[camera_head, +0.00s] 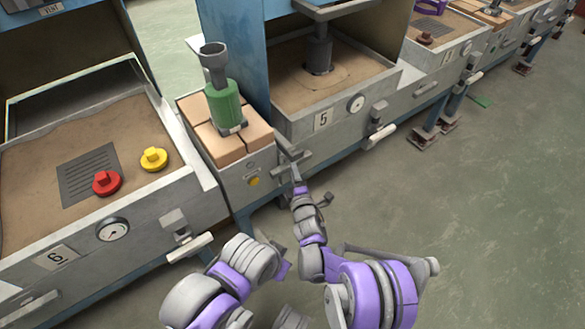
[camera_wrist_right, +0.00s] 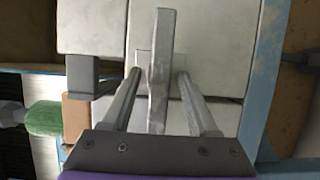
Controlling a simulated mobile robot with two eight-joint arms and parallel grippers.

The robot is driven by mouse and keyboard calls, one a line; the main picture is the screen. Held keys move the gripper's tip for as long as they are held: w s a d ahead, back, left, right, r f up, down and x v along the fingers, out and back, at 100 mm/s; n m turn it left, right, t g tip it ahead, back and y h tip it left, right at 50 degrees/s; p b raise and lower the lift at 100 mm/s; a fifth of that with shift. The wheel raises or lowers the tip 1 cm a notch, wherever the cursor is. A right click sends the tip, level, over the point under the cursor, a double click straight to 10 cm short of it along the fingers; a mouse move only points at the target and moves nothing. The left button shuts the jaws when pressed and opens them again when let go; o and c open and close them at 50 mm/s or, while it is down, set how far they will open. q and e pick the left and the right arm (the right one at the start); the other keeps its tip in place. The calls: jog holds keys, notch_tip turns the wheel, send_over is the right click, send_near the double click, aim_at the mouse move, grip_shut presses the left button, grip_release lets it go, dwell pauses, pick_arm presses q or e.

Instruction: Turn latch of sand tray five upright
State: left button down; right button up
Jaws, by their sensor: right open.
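Sand tray five (camera_head: 340,118) is a grey metal box with sand, a dial and a "5" plate. Its latch (camera_head: 310,157) is a grey bar below the tray's left front corner. In the right wrist view the latch bar (camera_wrist_right: 160,50) runs between my finger pads, and it lies about level in the head view. My right gripper (camera_head: 291,160) is at the latch. In the wrist view its open fingers (camera_wrist_right: 158,95) stand one on each side of the bar, with gaps showing. My left arm shows low in the head view, but its gripper cannot be made out.
A green torch-like tool (camera_head: 226,105) stands on bricks (camera_head: 240,147) left of the latch, also seen in the wrist view (camera_wrist_right: 45,118). Tray six (camera_head: 150,215) holds a red knob (camera_head: 107,183) and a yellow knob (camera_head: 153,159).

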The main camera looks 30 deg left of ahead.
jog(key=shift+c, duration=0.2)
grip_shut()
dwell(1.2)
